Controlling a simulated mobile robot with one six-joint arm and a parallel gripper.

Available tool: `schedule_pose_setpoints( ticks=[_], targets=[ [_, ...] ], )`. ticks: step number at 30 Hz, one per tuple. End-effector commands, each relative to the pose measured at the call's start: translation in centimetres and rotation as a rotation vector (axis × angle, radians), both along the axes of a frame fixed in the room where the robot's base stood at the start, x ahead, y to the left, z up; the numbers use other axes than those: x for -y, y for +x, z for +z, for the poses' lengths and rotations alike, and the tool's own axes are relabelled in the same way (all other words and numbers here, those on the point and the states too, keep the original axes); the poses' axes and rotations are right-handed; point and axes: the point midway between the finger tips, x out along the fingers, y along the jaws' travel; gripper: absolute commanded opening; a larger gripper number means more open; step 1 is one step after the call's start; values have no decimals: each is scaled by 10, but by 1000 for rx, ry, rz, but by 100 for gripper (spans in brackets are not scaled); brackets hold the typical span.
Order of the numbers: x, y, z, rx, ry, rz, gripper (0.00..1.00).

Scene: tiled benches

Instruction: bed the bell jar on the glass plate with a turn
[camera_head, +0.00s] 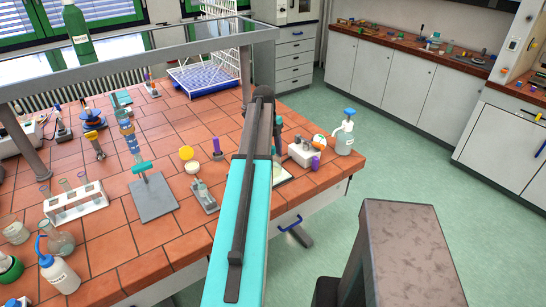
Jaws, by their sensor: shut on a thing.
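My teal and dark arm (240,225) reaches from the bottom of the view over the right part of the tiled bench. My gripper is hidden behind it, so I cannot see its fingers or what is between them. A pale plate (282,176) shows only in part, just right of my arm on the bench; it may be the glass plate. I cannot make out the bell jar.
The bench (120,250) holds a test-tube rack (75,205), a grey stand base (152,198), a wash bottle (58,273) and a blue-topped bottle (344,138) near the right edge. A metal shelf rail (150,50) crosses above. Green floor lies open to the right.

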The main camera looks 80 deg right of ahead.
Motion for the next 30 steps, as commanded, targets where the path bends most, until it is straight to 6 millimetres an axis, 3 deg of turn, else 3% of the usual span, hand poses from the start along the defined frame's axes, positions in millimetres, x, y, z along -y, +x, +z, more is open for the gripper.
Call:
schedule_pose_setpoints(
  ticks=[4,5,9,22,30],
  targets=[
    [-1,1,-3,2,5,-59,32],
    [-1,1,-3,2,4,-69,61],
    [-1,1,-2,2,4,-66,81],
    [0,1,2,1,1,-65,81],
    [2,3,21,1,-1,-65,81]
  ],
)
